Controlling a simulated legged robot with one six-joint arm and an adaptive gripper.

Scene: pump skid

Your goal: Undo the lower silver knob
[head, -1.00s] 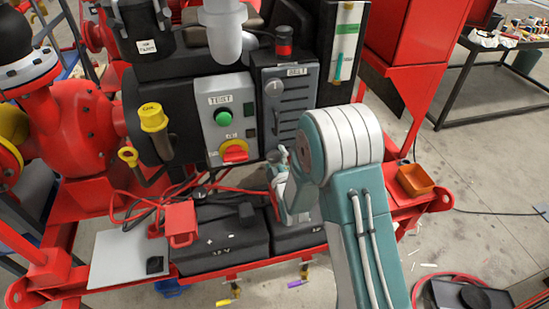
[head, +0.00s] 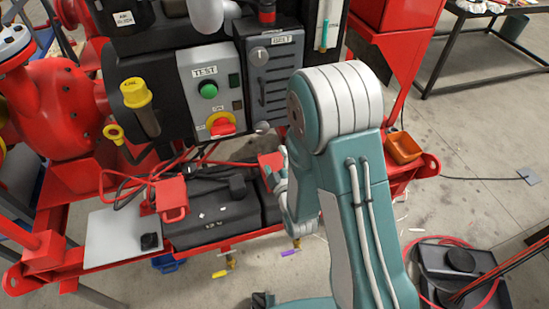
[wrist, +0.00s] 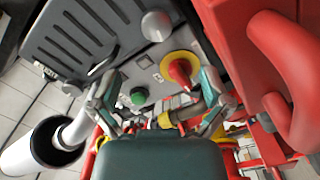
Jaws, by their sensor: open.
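The lower silver knob (head: 262,127) is a small round knob at the bottom of the grey BELT cover (head: 275,85), just right of the red switch. In the wrist view the silver knob (wrist: 156,26) shows at the top centre, beyond the fingertips. A second silver knob (head: 259,56) sits near the cover's top. My gripper (wrist: 160,85) is open and empty, its fingers spread to either side, apart from the knob. In the head view my arm hides much of the gripper.
Beside the knob are a red switch on a yellow plate (head: 221,124) and a green TEST button (head: 208,90). A red padlock-like block (head: 173,198) and cables lie below. Red piping (wrist: 290,45) is close at the wrist view's right.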

